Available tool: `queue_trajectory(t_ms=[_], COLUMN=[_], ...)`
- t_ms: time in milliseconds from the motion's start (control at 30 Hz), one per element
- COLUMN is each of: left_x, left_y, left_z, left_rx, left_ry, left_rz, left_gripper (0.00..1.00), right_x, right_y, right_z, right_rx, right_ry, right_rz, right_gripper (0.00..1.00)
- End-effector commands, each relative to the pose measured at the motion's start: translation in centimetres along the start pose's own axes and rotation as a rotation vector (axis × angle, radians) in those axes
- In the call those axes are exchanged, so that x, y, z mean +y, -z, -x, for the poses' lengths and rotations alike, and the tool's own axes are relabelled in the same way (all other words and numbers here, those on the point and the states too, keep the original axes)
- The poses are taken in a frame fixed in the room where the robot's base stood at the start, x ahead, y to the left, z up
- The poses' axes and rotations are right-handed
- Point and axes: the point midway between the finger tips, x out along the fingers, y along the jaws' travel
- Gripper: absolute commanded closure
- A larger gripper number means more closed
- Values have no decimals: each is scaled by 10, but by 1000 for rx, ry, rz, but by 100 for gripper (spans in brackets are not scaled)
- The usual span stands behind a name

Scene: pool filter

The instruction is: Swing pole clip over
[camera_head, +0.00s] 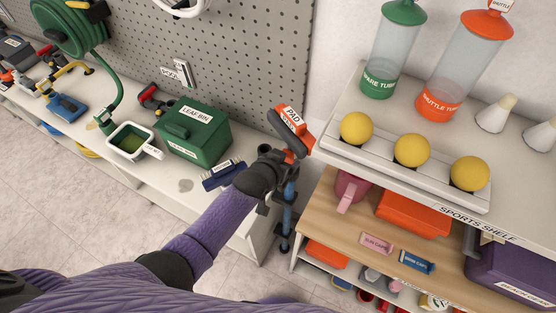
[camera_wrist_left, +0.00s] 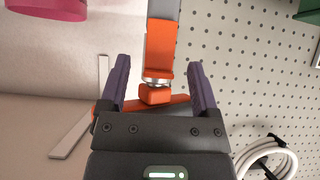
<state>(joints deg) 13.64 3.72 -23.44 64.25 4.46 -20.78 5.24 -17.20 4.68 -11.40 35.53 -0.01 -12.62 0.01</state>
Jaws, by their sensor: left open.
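An orange piece (camera_head: 293,133), which may be the pole clip, stands at the shelf corner beside a tag partly readable as "PAD". A blue pole (camera_head: 287,192) with dark fittings runs down below it. My left gripper (camera_head: 285,155) is right at the orange piece and hides part of it and the pole top. In the left wrist view, the orange piece (camera_wrist_left: 160,50) lies between the two spread fingers of my left gripper (camera_wrist_left: 160,75), with gaps on both sides. A grey bar rises above it and a silver ring shows low on it. My right gripper is not in view.
A sports shelf (camera_head: 330,155) with yellow balls and tubes is close on the right. A white bench (camera_head: 170,190) with a green leaf bin (camera_head: 196,135) and a blue brush (camera_head: 222,175) is left. A pegboard wall (camera_head: 220,60) is behind.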

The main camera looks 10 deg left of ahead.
Motion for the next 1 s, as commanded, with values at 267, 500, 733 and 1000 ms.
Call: queue_trajectory(t_ms=[267,500,733,1000], left_x=[0,0,0,-6], left_y=[4,1,0,-72], left_z=[69,87,86,64], left_rx=[-2,-2,-1,-97], left_ry=[0,0,0,20], left_rz=[0,1,0,8], left_gripper=[21,21,21,21], right_x=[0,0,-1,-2], right_y=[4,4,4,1], right_z=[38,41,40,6], right_rx=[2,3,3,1], right_ry=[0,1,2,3], right_rz=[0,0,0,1], right_gripper=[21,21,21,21])
